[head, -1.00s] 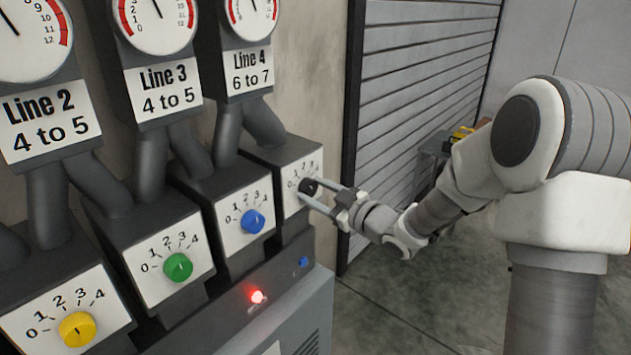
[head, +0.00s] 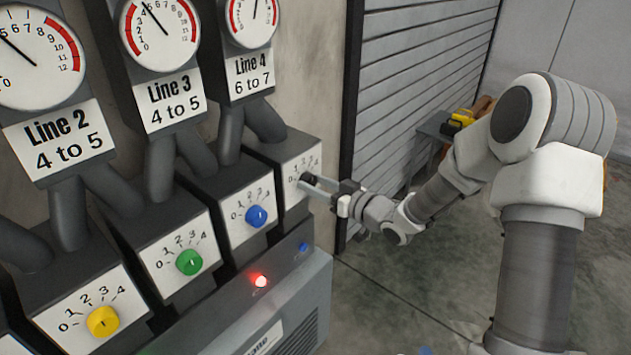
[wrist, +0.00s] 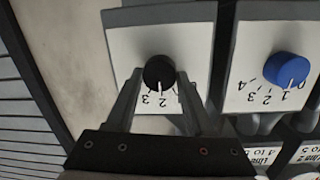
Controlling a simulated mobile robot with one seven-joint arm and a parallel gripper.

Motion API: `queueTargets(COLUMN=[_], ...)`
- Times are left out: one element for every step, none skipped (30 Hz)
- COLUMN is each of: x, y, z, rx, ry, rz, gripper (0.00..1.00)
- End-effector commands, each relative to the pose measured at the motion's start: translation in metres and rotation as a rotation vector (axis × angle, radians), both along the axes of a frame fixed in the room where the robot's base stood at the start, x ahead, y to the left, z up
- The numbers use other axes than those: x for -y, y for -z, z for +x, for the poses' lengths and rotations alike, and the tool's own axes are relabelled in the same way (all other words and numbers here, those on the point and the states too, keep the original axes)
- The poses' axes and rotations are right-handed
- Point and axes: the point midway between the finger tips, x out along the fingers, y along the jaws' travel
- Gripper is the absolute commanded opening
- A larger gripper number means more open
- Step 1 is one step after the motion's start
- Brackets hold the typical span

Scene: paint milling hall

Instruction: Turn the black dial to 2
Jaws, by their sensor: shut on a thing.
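The black dial (wrist: 159,73) sits on the white face of the farthest control box, with printed numbers beside it. My gripper (head: 305,182) is shut on this dial, and its fingers cover most of it in the head view. In the wrist view one finger lies on each side of the dial, and my gripper (wrist: 160,90) reaches it from below. The dial's white mark points down in that view, towards the printed numbers, which appear upside down and are partly hidden. I cannot tell exactly which number it marks.
A blue dial (head: 256,216), a green dial (head: 189,262) and a yellow dial (head: 103,321) sit on neighbouring boxes. Gauges (head: 159,35) with line signs stand above. A lit red lamp (head: 261,281) is on the cabinet below. Open floor (head: 375,310) lies to the right.

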Motion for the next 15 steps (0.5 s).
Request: queueTargets(x=[0.0006,0.0006,0.0006,0.0006,0.0007,0.0006,0.0007,0.0007,0.0007,0.0007,0.0007,0.0007,0.0006,0.0006,0.0006], y=[0.0007,0.0008,0.0009,0.0010,0.0011,0.0011,0.0011,0.0011,0.0011,0.0011,0.0011,0.0011,0.0011,0.0010,0.0010], z=[-0.0002,-0.0002,-0.0002,-0.0001,-0.0002,-0.0001,-0.0002,-0.0002,-0.0002,-0.0002,-0.0002,-0.0002,-0.0001,-0.0001,-0.0001], rx=[-0.004,-0.004,-0.005,-0.005,-0.005,-0.004,-0.004,-0.004,-0.004,-0.004,-0.004,-0.004,-0.004,-0.004,-0.004], ry=[0.001,0.001,0.001,0.001,0.001,0.001,0.001,0.001,0.001,0.001,0.001,0.001,0.001,0.001,0.001], rz=[0.000,0.001,0.002,0.002,0.002,0.001,0.001,0.001,0.001,0.001,0.001,0.001,0.001,0.001,0.000], gripper=[0.00,0.00,0.00,0.00,0.00,0.00,0.00,0.00,0.00,0.00,0.00,0.60,0.66,0.71,0.78])
